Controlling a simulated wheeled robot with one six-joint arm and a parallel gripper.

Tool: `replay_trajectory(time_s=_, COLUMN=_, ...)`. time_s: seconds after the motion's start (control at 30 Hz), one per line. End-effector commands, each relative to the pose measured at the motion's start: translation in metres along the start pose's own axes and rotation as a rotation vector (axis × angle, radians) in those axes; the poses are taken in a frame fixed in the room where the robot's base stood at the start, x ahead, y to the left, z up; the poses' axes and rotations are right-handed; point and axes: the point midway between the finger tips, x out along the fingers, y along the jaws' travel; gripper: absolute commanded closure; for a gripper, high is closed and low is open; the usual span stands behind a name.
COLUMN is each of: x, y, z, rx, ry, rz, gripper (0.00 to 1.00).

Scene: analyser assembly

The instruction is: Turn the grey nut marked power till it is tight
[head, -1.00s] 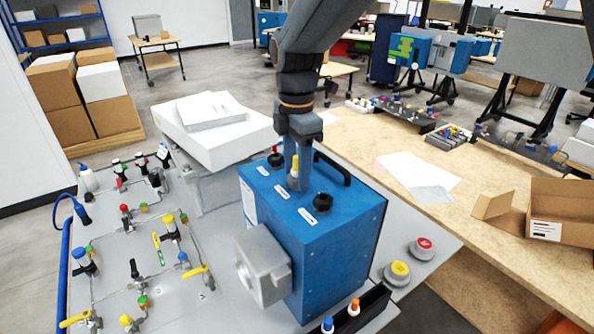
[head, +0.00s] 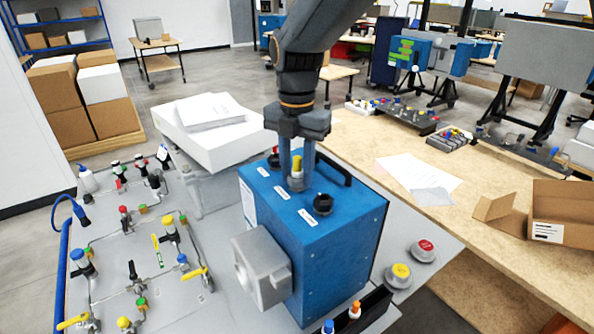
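The blue analyser box (head: 330,240) stands on the grey bench with a row of fittings on its top. The middle fitting is a grey nut (head: 297,184) with a yellow piece above it; a small white label (head: 282,192) lies beside it, too small to read. My gripper (head: 297,170) points straight down over this nut, one finger at its left and one at its right. The gap is about as wide as the nut; whether the fingers touch it I cannot tell. A red-topped fitting (head: 274,160) is partly hidden behind the left finger. A black cap (head: 322,204) sits nearer the front.
A black handle (head: 333,168) rises from the box top close to my gripper. A grey housing (head: 262,265) juts from the box's side. Valves and pipes fill the left panel. Yellow (head: 398,275) and red (head: 424,249) buttons sit at the right.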

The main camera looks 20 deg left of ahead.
Motion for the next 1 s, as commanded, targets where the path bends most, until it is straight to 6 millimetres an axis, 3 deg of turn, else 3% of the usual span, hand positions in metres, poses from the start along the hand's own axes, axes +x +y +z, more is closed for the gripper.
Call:
replay_trajectory(time_s=0.23, x=-0.0013, y=-0.0005, z=-0.0003, rx=0.091, ry=0.0, rz=-0.001, gripper=0.96)
replay_trajectory(time_s=0.87, x=0.0002, y=0.0002, z=0.0009, rx=0.892, ry=0.0, rz=-0.002, gripper=0.96)
replay_trajectory(time_s=0.9, x=0.0002, y=0.0002, z=0.0009, rx=0.882, ry=0.0, rz=-0.002, gripper=0.62)
replay_trajectory(time_s=0.93, x=0.0001, y=0.0002, z=0.0009, rx=0.881, ry=0.0, rz=-0.002, gripper=0.58)
replay_trajectory(time_s=1.0, x=0.0001, y=0.0003, z=0.0009, rx=0.879, ry=0.0, rz=-0.001, gripper=0.58)
